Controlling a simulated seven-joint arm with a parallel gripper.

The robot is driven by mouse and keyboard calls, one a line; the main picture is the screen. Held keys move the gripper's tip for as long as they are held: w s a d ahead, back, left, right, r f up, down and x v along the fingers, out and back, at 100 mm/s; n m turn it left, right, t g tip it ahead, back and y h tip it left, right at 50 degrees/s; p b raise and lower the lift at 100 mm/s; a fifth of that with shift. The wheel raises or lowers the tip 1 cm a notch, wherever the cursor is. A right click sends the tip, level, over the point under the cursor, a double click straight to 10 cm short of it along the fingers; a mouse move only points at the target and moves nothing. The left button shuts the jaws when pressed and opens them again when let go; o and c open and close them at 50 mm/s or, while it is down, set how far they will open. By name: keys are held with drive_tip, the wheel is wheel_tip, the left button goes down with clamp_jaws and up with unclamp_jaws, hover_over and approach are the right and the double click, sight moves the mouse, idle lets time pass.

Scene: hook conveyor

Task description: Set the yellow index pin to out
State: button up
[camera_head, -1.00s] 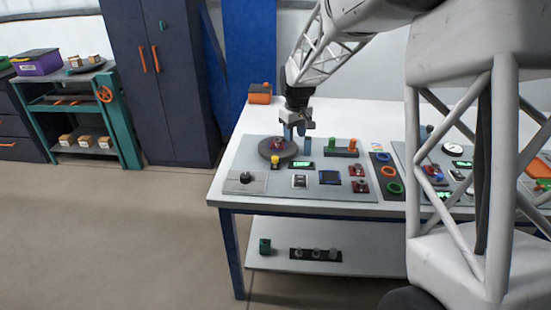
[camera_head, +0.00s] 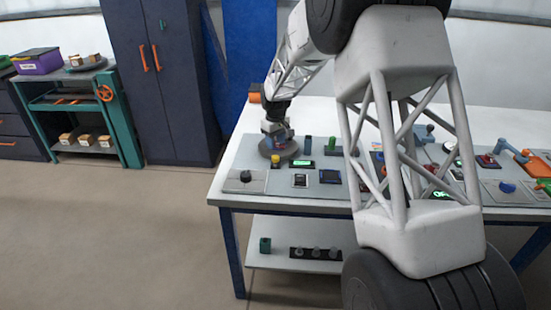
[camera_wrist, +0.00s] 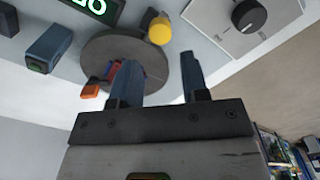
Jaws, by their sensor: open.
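The yellow index pin (camera_head: 275,159) has a rounded yellow head and stands at the front edge of a round grey disc (camera_head: 264,148) on the panel. In the wrist view the pin (camera_wrist: 160,28) is beside the disc's rim (camera_wrist: 100,48), beyond my fingertips. My gripper (camera_wrist: 160,64) is open and empty, with its two fingers apart over the disc. In the head view my gripper (camera_head: 279,143) is low over the disc and hides much of it. I cannot tell whether the pin is in or out.
Red, blue and orange pieces (camera_wrist: 113,75) are on the disc close to one finger. A blue-grey post (camera_head: 307,146) and a lit green display (camera_head: 301,163) are nearby. A black knob on a pale plate (camera_head: 245,177) is at the front left. My arm hides the panel's middle.

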sight(275, 156)
drive_tip(key=shift+f, duration=0.1)
drive_tip(key=shift+f, duration=3.8)
clamp_jaws()
